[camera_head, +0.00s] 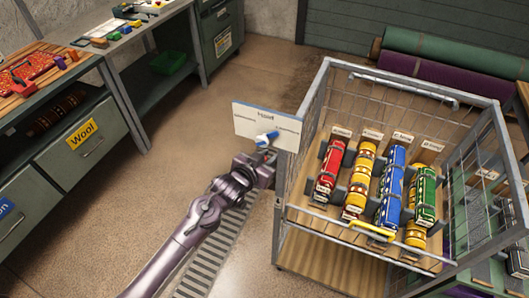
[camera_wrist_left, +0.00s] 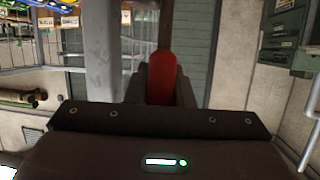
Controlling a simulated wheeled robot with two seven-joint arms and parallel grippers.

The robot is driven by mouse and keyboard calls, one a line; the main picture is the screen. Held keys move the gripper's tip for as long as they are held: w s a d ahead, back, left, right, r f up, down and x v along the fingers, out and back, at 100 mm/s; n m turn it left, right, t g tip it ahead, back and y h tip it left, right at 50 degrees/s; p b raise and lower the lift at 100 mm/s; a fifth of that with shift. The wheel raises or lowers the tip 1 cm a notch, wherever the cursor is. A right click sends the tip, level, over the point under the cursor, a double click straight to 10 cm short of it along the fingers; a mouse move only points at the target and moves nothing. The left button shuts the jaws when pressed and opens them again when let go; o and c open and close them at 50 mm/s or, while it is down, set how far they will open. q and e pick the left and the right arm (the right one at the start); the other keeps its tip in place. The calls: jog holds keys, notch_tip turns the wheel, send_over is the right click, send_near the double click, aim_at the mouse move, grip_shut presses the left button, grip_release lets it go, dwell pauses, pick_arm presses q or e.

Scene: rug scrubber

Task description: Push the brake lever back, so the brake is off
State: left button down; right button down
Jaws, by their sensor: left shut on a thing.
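My left gripper (camera_head: 264,160) is at the left side of the wire cart (camera_head: 287,205), close to its corner post and just below a white sign board. In the left wrist view the dark fingers of my left gripper (camera_wrist_left: 160,88) are shut on an upright red grip with a rounded top, which I take for the brake lever (camera_wrist_left: 161,75). The grey cart post (camera_wrist_left: 103,55) stands just left of it. In the head view the red grip is hidden by the gripper. The lever's lower part and pivot are hidden. My right gripper is not in view.
The white sign board (camera_head: 267,117) has a blue-and-white item (camera_head: 266,139) in front of it. The cart holds several coloured rolls, among them a red one (camera_head: 329,168). Shelves and drawers (camera_head: 85,150) line the left. Brown floor (camera_head: 185,130) between is clear.

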pick_arm(q)
jog(key=shift+w+d+r+g+y+p, duration=0.2)
jog(key=shift+w+r+g+y+p, duration=0.1)
jog(key=shift+w+g+p, duration=0.3)
jog(key=shift+w+f, duration=0.15)
jog(key=shift+f, duration=0.15)
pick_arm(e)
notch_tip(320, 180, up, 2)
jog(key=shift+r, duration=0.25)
pick_arm(q)
jog(key=c, duration=1.5)
grip_release()
jog(key=shift+c, duration=0.2)
jog(key=shift+s+a+r, duration=0.15)
jog(key=shift+s, duration=0.25)
jog(key=b+v, duration=0.1)
jog(key=v, duration=0.6)
jog(key=shift+b, duration=0.3)
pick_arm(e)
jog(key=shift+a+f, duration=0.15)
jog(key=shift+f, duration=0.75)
